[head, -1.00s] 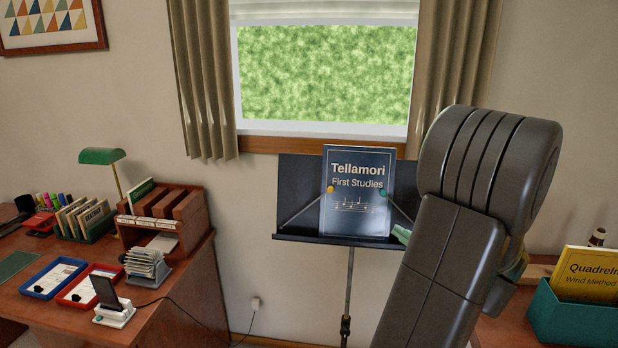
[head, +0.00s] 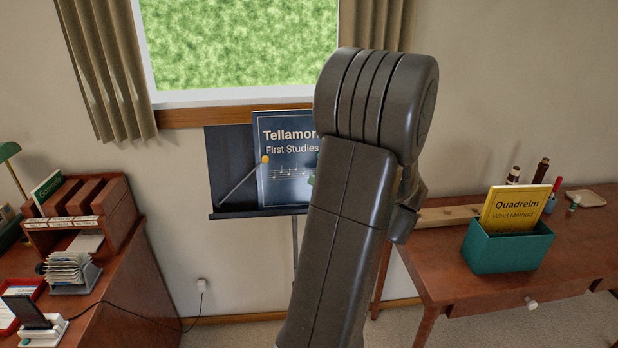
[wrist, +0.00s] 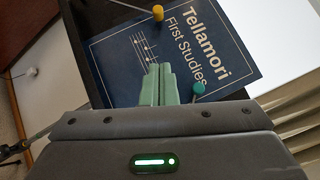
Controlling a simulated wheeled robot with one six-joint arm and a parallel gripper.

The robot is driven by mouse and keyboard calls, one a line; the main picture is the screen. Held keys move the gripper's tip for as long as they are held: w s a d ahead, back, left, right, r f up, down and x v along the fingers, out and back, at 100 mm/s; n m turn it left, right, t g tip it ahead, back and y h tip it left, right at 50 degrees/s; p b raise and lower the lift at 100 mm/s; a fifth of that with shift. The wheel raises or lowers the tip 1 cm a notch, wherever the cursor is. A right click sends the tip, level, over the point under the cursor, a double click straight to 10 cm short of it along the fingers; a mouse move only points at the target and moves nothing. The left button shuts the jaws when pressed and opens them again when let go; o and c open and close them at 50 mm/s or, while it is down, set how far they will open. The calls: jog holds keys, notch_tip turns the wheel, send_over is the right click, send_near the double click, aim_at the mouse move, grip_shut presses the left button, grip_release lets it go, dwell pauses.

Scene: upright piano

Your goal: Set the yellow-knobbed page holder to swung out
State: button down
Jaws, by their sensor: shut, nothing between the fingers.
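The yellow-knobbed page holder (head: 241,181) is a thin rod rising from the stand's lower left, with its yellow knob (head: 265,160) over the left edge of the blue Tellamori book (head: 283,140). The same knob shows in the wrist view (wrist: 157,13) against the book (wrist: 118,62). My gripper (wrist: 158,72) has pale green fingers, shut and empty, in front of the book and apart from the yellow knob.
The dark music stand (head: 229,150) stands below the window. A desk with organizers (head: 85,215) is at left. A table with a teal box (head: 508,247) holding a yellow book is at right. Floor shows between them.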

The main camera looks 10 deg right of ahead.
jog(key=p+x, duration=0.2)
jog(key=x, duration=0.6)
jog(key=shift+w+a+r, duration=0.15)
jog(key=shift+a+r, duration=0.05)
jog(key=shift+a, duration=0.2)
jog(key=shift+a+r+p, duration=0.2)
jog(key=shift+a+p, duration=0.1)
jog(key=shift+a, duration=0.25)
jog(key=shift+a+r+p, duration=0.2)
jog(key=shift+a+p, duration=0.05)
jog(key=shift+a, duration=0.3)
jog(key=shift+w+a+r, duration=0.1)
jog(key=shift+a, duration=0.35)
